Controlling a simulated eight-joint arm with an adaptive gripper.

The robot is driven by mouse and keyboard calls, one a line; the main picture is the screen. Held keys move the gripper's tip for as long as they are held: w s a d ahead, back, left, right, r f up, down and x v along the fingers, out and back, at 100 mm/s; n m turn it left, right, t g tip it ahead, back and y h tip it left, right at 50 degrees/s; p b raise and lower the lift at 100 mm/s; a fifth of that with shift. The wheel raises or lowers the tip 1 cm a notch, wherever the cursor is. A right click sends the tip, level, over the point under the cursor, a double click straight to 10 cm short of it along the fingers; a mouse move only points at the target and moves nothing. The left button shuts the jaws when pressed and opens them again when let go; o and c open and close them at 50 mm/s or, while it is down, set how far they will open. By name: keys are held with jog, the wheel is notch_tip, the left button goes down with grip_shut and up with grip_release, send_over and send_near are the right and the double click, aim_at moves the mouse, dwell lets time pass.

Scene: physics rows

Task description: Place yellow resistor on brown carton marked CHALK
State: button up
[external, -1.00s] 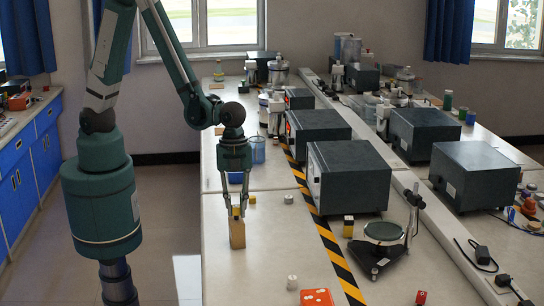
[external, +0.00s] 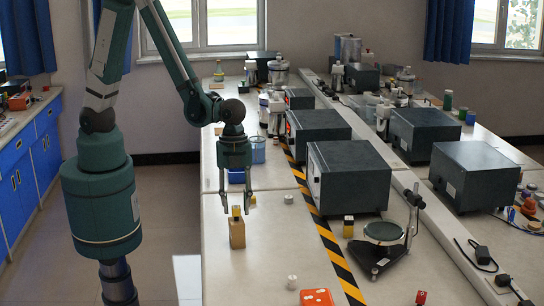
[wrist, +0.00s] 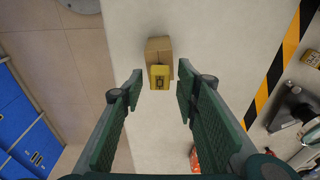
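The brown carton (external: 237,235) stands upright on the bench near its left edge; it also shows in the wrist view (wrist: 158,48). The small yellow resistor (external: 236,211) sits on top of the carton, towards one edge in the wrist view (wrist: 160,77). My gripper (external: 236,210) is open, its fingers apart and its tips around the level of the resistor. In the wrist view my gripper (wrist: 156,85) has clear gaps between both fingers and the resistor. I cannot read any marking on the carton.
A dark grey box (external: 348,177) stands to the right, beyond the yellow-black striped tape (external: 330,245). A small yellow block (external: 348,226) is beside it. A white cylinder (external: 292,282) and an orange object (external: 316,297) lie nearer the front. Bench around the carton is clear.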

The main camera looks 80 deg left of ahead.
notch_tip(320, 180, up, 11)
jog(key=a, duration=0.1)
jog(key=shift+a+p, duration=0.2)
jog(key=shift+p, duration=0.15)
dwell(0.4)
dwell(0.4)
jog(key=shift+a, duration=0.1)
jog(key=s+a+r+n+t, duration=0.2)
jog(key=a+r+n, duration=0.3)
jog(key=a, duration=0.4)
jog(key=s+a+r+n+t+y, duration=0.1)
jog(key=s+a+r+n+t, duration=0.1)
jog(key=a+r+n, duration=0.4)
jog(key=s+a+r+n+t, duration=0.3)
jog(key=a+r+n, duration=0.3)
jog(key=a, duration=0.6)
jog(key=shift+s+a+n, duration=0.35)
jog(key=shift+a+n, duration=0.05)
jog(key=shift+n, duration=0.1)
